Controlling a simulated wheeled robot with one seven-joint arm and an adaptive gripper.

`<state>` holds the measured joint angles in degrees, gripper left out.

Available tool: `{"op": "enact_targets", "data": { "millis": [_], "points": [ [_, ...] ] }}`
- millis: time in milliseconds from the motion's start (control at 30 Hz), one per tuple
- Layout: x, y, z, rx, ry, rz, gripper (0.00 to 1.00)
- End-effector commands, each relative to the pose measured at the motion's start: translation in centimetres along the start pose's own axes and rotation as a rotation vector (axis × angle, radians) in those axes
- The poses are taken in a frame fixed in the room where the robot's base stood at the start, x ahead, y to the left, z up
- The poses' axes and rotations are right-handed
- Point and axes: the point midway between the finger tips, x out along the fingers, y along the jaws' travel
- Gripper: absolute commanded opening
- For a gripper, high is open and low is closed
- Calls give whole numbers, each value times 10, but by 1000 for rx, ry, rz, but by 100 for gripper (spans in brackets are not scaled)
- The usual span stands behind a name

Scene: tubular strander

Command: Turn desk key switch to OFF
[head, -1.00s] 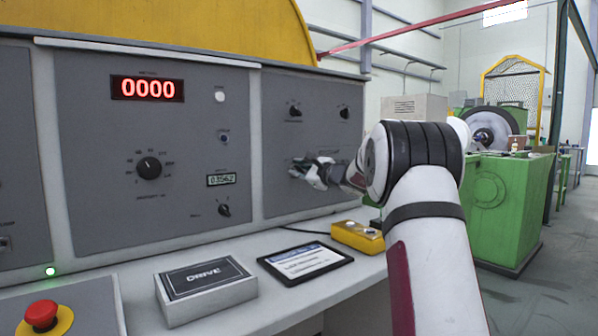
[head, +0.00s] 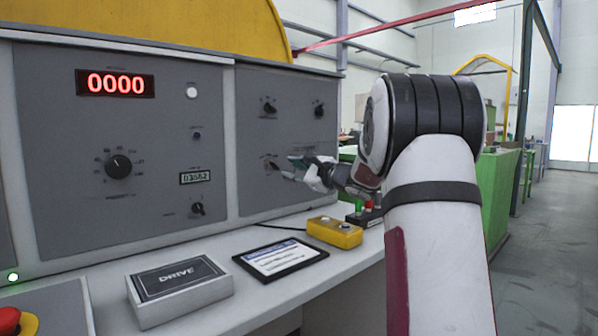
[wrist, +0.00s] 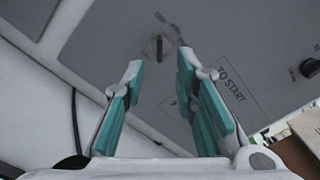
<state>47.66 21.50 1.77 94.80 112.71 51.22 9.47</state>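The key switch (wrist: 158,45) sits on the grey desk panel. In the wrist view it is a small round switch with an upright bar, just beyond and between my fingertips. In the head view the switch (head: 270,163) is just left of my fingertips. My gripper (head: 290,168) is at the panel's lower right part. In the wrist view my gripper (wrist: 160,66) is open, its teal-padded fingers apart with nothing between them. The fingertips look short of the switch; contact is not visible. Its position lettering is too small to read.
Two black knobs (head: 269,106) (head: 319,108) are above the switch. A yellow button box (head: 335,232), a tablet (head: 280,259) and a DRIVE box (head: 178,287) lie on the white desk. A red emergency button (head: 12,320) is at front left. Floor to the right is clear.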

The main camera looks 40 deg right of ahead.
Motion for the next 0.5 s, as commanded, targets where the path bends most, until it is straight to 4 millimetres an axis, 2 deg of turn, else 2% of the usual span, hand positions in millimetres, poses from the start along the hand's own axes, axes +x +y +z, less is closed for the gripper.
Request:
{"op": "enact_targets", "data": {
  "millis": [100,200,500],
  "points": [
    [-15,0,0,0,1,0,27],
    [-21,0,0,-1,1,0,27],
    [-24,0,0,-1,0,1,27]
  ]
}}
